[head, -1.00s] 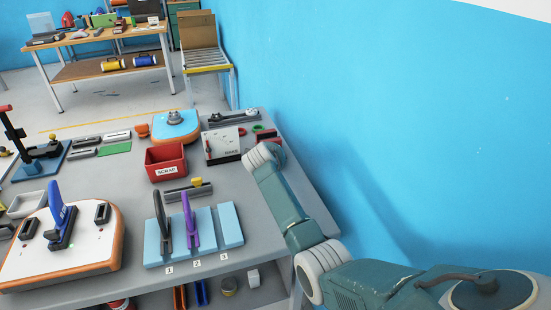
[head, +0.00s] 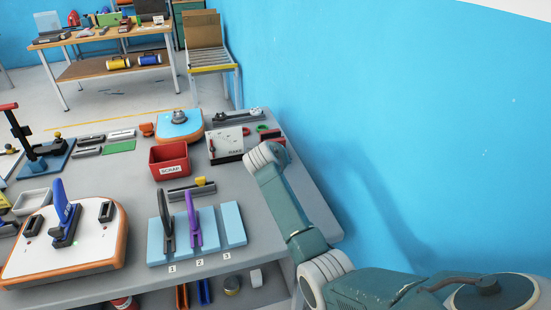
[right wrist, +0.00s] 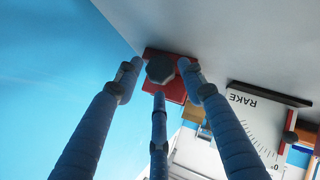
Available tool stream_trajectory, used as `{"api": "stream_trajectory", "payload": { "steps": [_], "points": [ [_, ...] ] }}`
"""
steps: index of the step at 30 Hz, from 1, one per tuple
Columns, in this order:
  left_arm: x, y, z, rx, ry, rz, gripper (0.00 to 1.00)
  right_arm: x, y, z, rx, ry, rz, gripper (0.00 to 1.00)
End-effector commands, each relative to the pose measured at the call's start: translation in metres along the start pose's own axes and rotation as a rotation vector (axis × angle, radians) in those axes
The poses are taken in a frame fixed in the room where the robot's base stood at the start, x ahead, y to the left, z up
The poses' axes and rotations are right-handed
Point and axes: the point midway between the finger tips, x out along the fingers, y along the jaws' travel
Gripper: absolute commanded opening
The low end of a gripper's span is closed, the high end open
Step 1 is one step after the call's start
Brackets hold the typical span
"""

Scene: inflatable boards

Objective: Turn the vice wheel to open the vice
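In the right wrist view, a dark many-sided wheel (right wrist: 160,70) sits on a red block (right wrist: 176,90), apparently the vice. The three blue fingers of my right gripper (right wrist: 159,78) are spread around the wheel, two at its sides and one below it. They look open, and I cannot tell whether any touches the wheel. In the head view, my right wrist reaches over the table's right edge by the blue wall, and a bit of the red block (head: 270,133) shows behind it. The right fingers are hidden there. My left gripper is not in view.
A white RAKE panel (head: 225,145) stands just left of my right wrist; it also shows in the right wrist view (right wrist: 255,115). A red SCRAP bin (head: 169,160), blue boards (head: 233,224) and an orange-edged board (head: 30,262) occupy the table (head: 300,190). The blue wall is close on the right.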

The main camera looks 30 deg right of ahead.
Motion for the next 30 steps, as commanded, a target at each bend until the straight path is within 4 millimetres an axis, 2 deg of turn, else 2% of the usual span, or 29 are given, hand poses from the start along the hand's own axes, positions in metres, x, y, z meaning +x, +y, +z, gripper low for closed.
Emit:
{"api": "stream_trajectory", "payload": {
  "steps": [6, 12, 18, 26, 30],
  "points": [
    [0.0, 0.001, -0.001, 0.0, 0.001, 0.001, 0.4, -0.046, 0.0, 0.0, 0.001, 0.003, 0.0, 0.4],
    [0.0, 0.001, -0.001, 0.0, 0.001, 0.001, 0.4, -0.08, 0.001, 0.0, 0.001, 0.002, 0.001, 0.4],
    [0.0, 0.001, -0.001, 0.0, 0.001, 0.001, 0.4, -0.093, 0.001, 0.001, 0.0, -0.001, 0.001, 0.4],
    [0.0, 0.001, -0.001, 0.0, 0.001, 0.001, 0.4, -0.094, 0.001, 0.001, 0.0, -0.002, 0.001, 0.4],
    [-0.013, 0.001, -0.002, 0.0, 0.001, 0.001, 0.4, -0.096, 0.003, 0.002, 0.011, 0.002, -0.019, 0.4]
  ]
}}
